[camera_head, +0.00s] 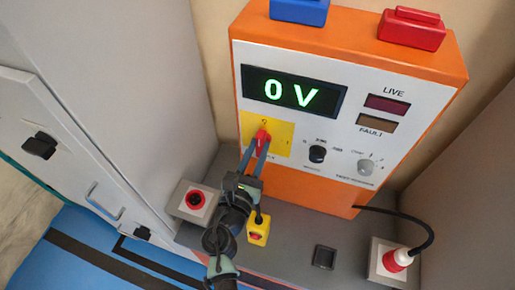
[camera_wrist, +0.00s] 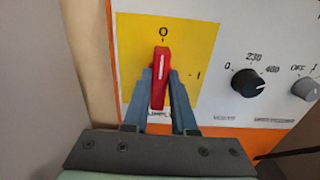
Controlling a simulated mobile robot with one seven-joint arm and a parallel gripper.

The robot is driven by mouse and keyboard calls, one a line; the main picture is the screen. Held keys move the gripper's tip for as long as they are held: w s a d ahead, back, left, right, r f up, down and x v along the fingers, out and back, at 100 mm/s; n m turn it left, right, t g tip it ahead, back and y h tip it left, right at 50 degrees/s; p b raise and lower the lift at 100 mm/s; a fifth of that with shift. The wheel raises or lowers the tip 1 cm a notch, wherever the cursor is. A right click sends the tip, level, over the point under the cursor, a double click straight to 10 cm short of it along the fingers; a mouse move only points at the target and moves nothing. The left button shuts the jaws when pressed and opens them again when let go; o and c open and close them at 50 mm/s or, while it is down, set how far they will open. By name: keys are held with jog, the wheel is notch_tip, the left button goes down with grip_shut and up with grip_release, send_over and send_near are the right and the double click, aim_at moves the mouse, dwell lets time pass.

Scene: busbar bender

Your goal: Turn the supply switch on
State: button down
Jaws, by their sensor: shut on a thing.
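The supply switch is a red handle (camera_wrist: 161,70) with a white line on a yellow plate (camera_wrist: 200,42). In the wrist view the handle stands nearly upright, its line pointing up to the 0 mark; an I mark is to its right. My gripper (camera_wrist: 160,98) is shut on the red handle, one finger on each side of its lower part. In the head view the red handle (camera_head: 263,138) shows at the tips of my gripper (camera_head: 257,155). The display (camera_head: 292,92) reads 0 V in green.
A black knob (camera_head: 317,154) and a grey knob (camera_head: 366,167) sit right of the switch. The LIVE (camera_head: 387,104) and FAULT (camera_head: 376,123) windows look dark. A grey cabinet is at left.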

jog(key=shift+m, duration=0.3)
jog(key=m+b, duration=0.3)
jog(key=shift+d+f, duration=0.15)
jog(key=shift+f, duration=0.05)
jog(key=shift+s+d+f+m+b, duration=0.1)
jog(key=shift+m+b, duration=1.75)
jog(key=shift+m, duration=0.5)
jog(key=shift+w+d+f+m+b, duration=0.1)
jog(key=shift+m+b, duration=1.8)
jog(key=shift+m, duration=0.5)
jog(key=shift+s+d+f+m+b, duration=0.1)
jog(key=shift+m+b, duration=1.75)
jog(key=shift+m, duration=0.5)
jog(key=c, duration=0.7)
grip_release()
jog(key=shift+r, duration=0.1)
